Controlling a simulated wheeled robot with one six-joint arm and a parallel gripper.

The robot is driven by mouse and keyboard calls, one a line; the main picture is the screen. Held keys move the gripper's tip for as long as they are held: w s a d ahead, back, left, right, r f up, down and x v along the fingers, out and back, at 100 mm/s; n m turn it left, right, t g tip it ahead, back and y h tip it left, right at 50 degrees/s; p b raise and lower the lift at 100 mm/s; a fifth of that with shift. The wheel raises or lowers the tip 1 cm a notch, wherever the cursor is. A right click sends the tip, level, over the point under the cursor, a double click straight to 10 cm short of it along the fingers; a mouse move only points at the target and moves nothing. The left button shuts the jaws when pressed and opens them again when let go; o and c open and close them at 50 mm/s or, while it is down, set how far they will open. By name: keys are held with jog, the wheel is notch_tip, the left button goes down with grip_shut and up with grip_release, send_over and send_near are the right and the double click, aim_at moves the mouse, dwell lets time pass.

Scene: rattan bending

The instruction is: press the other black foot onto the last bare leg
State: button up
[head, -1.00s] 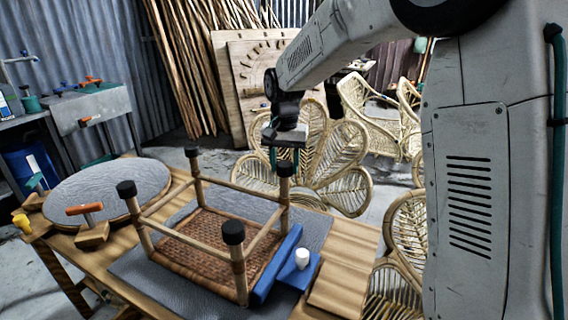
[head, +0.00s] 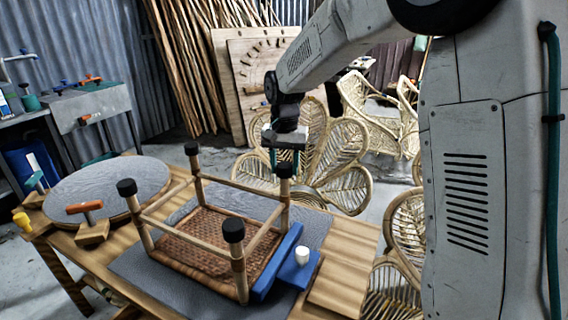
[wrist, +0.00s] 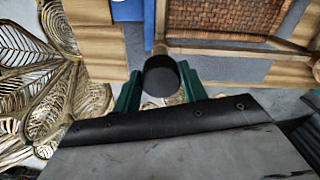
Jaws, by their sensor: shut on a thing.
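The upside-down stool (head: 239,263) has a woven rattan seat and legs pointing up. Black feet sit on the front left leg (head: 126,188), the front right leg (head: 232,231) and the back left leg (head: 191,148). My gripper (head: 284,160) points down at the back right leg (head: 283,192), its green fingers either side of a black foot (head: 284,170). In the wrist view that black foot (wrist: 160,76) is between the fingers, in line with the leg end (wrist: 159,47). The foot hides whether it is fully seated.
A blue clamp block (head: 277,262) with a white knob (head: 302,256) lies against the stool on the grey mat (head: 135,277). A round grey-topped disc (head: 105,188) and an orange-handled tool (head: 90,226) are to the left. Rattan chairs (head: 340,165) stand behind.

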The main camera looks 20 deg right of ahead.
jog(key=shift+f, duration=0.45)
dwell(0.4)
jog(key=o, duration=1)
jog(key=shift+o, duration=0.2)
jog(key=shift+r, duration=0.1)
notch_tip(320, 180, up, 8)
jog(key=shift+f, duration=0.2)
jog(key=s+d+n, duration=0.1)
jog(key=s+n, duration=0.2)
jog(key=s, duration=1.4)
jog(key=s+d+n+t, duration=0.1)
jog(key=s+d+n, duration=0.1)
jog(key=s, duration=1.6)
jog(key=shift+s+n, duration=0.35)
jog(key=shift+n, duration=0.15)
